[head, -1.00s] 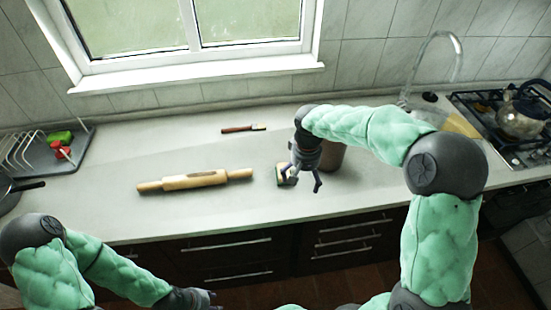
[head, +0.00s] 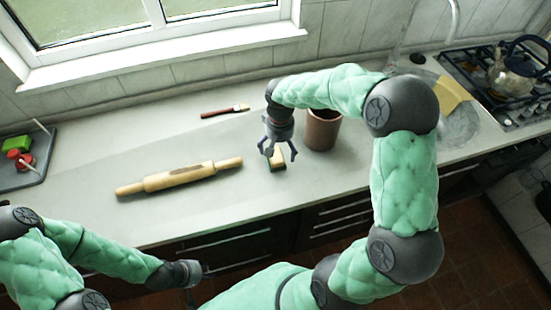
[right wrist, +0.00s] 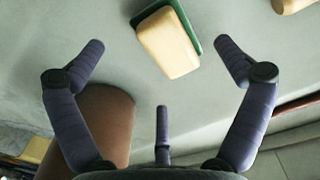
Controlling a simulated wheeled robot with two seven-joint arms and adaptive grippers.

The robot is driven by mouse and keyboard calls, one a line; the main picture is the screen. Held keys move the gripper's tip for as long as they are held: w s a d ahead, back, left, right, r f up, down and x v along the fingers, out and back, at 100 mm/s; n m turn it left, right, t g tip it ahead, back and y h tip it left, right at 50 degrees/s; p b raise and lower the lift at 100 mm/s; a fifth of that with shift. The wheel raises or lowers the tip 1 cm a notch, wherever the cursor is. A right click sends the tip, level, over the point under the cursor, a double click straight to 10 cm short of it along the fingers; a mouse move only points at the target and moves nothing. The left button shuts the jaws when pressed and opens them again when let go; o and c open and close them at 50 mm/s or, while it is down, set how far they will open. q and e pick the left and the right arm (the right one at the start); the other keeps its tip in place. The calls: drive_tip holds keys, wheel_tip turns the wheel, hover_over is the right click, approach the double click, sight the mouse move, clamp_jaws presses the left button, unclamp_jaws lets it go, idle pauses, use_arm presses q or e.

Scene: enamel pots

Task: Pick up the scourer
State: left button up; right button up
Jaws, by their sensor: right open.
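The scourer (head: 278,165) is a small cream-yellow block with a green layer. It lies on the worktop near its front edge, partly hidden by my right gripper in the head view. My right gripper (head: 279,157) is open and empty, pointing down above it. In the right wrist view the scourer (right wrist: 168,44) lies beyond and between the spread fingers of the right gripper (right wrist: 160,48), with clear worktop on both sides of it. My left gripper (head: 190,275) is low in front of the worktop, far from the scourer, and its fingers are unclear.
A brown pot (head: 322,130) stands just right of my right gripper. A rolling pin (head: 180,177) lies to the left. A red-handled brush (head: 225,111) lies behind. A dark tray (head: 38,172) is at far left, and a hob with a kettle (head: 520,70) at far right.

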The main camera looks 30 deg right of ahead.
sight(279, 154)
wheel_tip(279, 154, down, 5)
drive_tip(key=shift+w+r+b, duration=0.1)
drive_tip(key=shift+b, duration=0.8)
drive_tip(key=c, duration=1.1)
